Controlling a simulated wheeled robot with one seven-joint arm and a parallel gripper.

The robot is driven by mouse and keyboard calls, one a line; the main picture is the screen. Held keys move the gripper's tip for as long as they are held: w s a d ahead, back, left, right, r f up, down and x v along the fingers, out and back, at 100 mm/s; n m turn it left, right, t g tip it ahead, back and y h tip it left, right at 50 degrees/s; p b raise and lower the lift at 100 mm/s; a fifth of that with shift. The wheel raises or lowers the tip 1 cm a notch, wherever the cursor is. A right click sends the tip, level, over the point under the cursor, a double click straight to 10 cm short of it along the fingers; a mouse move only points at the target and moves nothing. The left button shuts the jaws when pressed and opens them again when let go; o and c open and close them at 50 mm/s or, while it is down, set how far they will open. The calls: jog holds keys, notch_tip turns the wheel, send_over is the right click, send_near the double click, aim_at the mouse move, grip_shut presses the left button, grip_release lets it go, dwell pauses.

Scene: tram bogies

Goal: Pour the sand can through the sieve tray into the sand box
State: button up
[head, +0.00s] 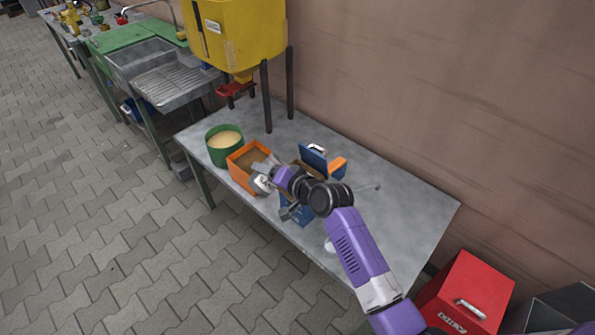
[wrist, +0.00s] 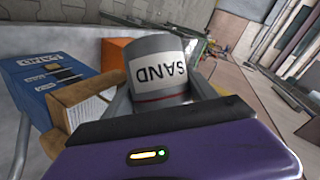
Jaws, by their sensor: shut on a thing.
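In the head view the can (head: 262,185) is small and partly hidden, at the front right of an orange square box (head: 236,174) with a brown, sand-coloured inside. Whether it touches that box I cannot tell. A green round tub (head: 224,154) of pale sand stands left of the box. I cannot tell which is the sieve tray.
A blue box (head: 297,212) stands partly under my arm. A blue panel (head: 313,158) and an orange item (head: 337,165) are behind it. A yellow hopper (head: 245,35) on dark legs stands at the back. The table's right part (head: 400,212) is mostly clear.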

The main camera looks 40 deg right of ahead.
aim_at(257, 188)
jog(key=shift+r+m+y+b, duration=0.3)
jog(key=shift+r+m+b, duration=0.05)
jog(key=shift+m+b, duration=0.15)
dwell(1.3)
